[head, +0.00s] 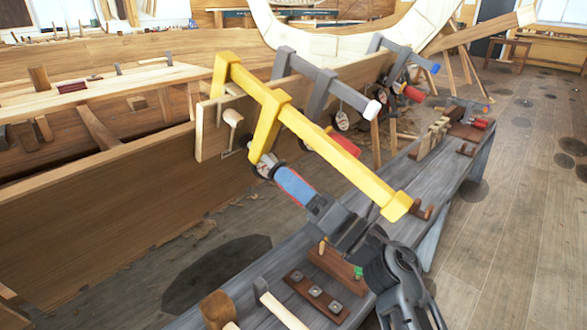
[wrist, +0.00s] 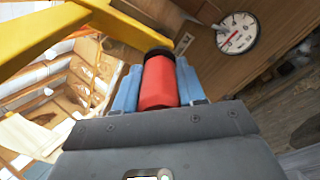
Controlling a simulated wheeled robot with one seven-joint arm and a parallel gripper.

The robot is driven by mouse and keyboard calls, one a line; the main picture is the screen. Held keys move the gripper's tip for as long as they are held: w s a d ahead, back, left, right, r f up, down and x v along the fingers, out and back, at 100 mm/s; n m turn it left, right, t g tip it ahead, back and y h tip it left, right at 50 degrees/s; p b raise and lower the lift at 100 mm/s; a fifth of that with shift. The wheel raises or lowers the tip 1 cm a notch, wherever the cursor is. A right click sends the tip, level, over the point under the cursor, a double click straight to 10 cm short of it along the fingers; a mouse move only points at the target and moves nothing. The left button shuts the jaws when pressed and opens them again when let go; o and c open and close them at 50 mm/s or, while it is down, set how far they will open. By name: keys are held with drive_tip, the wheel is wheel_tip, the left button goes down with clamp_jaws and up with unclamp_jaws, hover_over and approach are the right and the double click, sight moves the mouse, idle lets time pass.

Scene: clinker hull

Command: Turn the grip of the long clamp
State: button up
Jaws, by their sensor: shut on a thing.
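The long clamp (head: 330,145) is yellow. Its bar slants across the head view, with its upper jaw over the hull's plank edge. Its red grip (wrist: 160,82) shows in the wrist view, below a dark collar. My gripper (wrist: 157,88) is shut on this grip, with a blue finger on each side of it. In the head view my gripper (head: 291,183) reaches up from the bench side, and its blue fingers hide most of the grip. A round dial (wrist: 237,33) with a red needle sits beside the grip; a dial also shows in the head view (head: 266,166).
Grey clamps (head: 318,88) with dials and red grips hang further along the plank (head: 100,180). A grey bench (head: 455,180) runs below, holding a mallet (head: 217,307), a block with bolts (head: 316,296) and other tools. Open floor (head: 530,220) lies to the right.

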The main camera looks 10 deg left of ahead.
drive_tip(key=m+p, duration=0.3)
drive_tip(key=m, duration=0.1)
drive_tip(key=shift+d+r+p, duration=0.1)
drive_tip(key=shift+r+p, duration=0.05)
drive_tip(key=shift+p, duration=0.15)
drive_tip(key=shift+f+m+p, duration=0.2)
drive_tip(key=shift+m+p, duration=1.1)
drive_tip(key=shift+m, duration=0.9)
drive_tip(key=o, duration=1.1)
drive_tip(key=shift+c, duration=0.2)
drive_tip(key=v, duration=0.7)
drive_tip(key=shift+s+d+f, duration=0.2)
drive_tip(key=shift+d+f, duration=0.05)
